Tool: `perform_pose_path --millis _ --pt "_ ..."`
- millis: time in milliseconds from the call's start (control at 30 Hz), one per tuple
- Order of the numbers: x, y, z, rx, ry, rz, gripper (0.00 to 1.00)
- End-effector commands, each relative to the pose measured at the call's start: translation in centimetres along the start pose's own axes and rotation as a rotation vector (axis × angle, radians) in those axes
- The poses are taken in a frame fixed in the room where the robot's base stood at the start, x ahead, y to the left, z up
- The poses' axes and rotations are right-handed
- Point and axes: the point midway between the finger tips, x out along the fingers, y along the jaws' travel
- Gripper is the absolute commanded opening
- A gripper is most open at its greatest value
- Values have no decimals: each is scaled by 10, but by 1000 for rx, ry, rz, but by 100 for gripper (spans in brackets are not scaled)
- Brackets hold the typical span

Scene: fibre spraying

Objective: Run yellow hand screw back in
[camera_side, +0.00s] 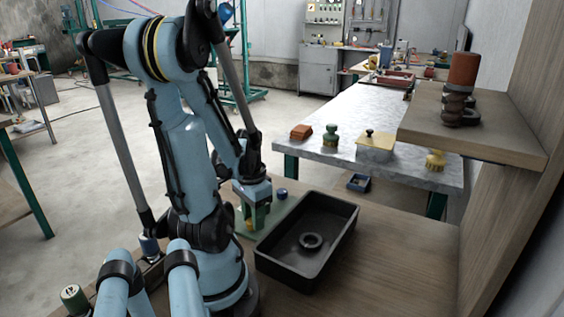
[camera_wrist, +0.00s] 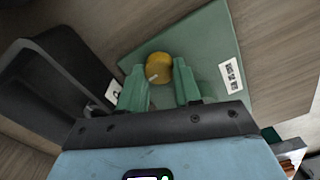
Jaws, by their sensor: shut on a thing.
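The yellow hand screw (camera_wrist: 159,66) shows as a round knob with a small pale mark, over a green plate (camera_wrist: 208,50) in the wrist view. My gripper (camera_wrist: 161,76) has its two green fingers on either side of the knob and is shut on it. In the side view my gripper (camera_side: 251,222) points down at the green plate, left of the black tray. Only a little yellow shows between the fingers there. The screw's shaft and any hole under it are hidden.
A black tray (camera_side: 348,222) with a dark ring (camera_side: 311,240) in it stands close to the right of my gripper. A small blue knob (camera_side: 281,193) stands behind the gripper. A wooden shelf (camera_side: 475,130) overhangs at right. The bench right of the tray is clear.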

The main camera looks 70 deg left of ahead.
Motion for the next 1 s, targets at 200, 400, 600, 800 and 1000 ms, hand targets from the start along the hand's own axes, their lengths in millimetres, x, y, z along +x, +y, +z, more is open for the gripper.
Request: perform_pose_path --millis 200,400,600,800,1000 --pt "0 0 0 70 -1 1 3" --pt "0 0 0 94 -1 1 3" --pt "0 0 0 97 0 1 3" --pt "0 0 0 96 0 1 39" --pt "0 0 0 95 0 0 59"
